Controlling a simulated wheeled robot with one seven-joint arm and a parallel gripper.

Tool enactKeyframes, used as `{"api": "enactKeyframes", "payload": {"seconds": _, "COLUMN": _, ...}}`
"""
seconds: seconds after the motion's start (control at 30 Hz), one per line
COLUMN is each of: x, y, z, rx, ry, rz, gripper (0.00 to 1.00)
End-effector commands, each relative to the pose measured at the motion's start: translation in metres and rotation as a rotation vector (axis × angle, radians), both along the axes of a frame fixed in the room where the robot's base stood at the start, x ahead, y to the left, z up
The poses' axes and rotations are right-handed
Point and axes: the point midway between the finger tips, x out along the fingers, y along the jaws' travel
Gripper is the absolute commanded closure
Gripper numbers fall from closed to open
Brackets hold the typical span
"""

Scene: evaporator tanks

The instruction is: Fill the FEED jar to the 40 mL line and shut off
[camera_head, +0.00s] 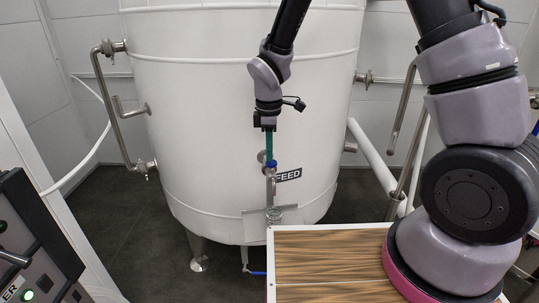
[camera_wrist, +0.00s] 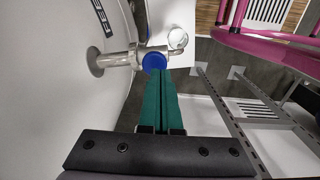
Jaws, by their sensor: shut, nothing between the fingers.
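The large white tank (camera_head: 235,110) carries a FEED label (camera_head: 288,175). A metal sampling tap with a blue knob (camera_head: 271,164) stands out from its front. In the wrist view the blue knob (camera_wrist: 154,62) sits on a pipe from the tank wall. My gripper (camera_head: 269,157) has green fingers pointing down, shut and empty. In the wrist view the fingertips (camera_wrist: 161,74) are at the knob's edge; I cannot tell whether they touch it. A clear jar (camera_head: 274,214) stands below the tap on a small shelf (camera_head: 253,228). The jar's rim (camera_wrist: 178,38) shows beyond the knob. Its liquid level is too small to read.
A wood-topped surface (camera_head: 325,262) lies at the front right. A dark control box (camera_head: 35,240) with a green light stands at the left. Metal pipes (camera_head: 118,110) run along the tank's left side. A white pipe (camera_head: 372,158) slopes at the right.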

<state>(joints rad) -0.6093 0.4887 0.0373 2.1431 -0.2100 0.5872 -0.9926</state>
Motion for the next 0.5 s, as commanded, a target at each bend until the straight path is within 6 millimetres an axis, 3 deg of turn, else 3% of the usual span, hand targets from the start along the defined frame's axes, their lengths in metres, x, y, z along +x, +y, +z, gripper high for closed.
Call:
{"api": "enactKeyframes", "payload": {"seconds": 0.13, "x": -0.0002, "y": -0.0002, "z": -0.0101, "rx": 0.0, "ry": 0.001, "rz": 0.0, "gripper": 1.0}}
{"api": "enactKeyframes", "payload": {"seconds": 0.5, "x": 0.0, "y": -0.0003, "z": -0.012, "rx": 0.0, "ry": 0.0, "rz": 0.0, "gripper": 1.0}}
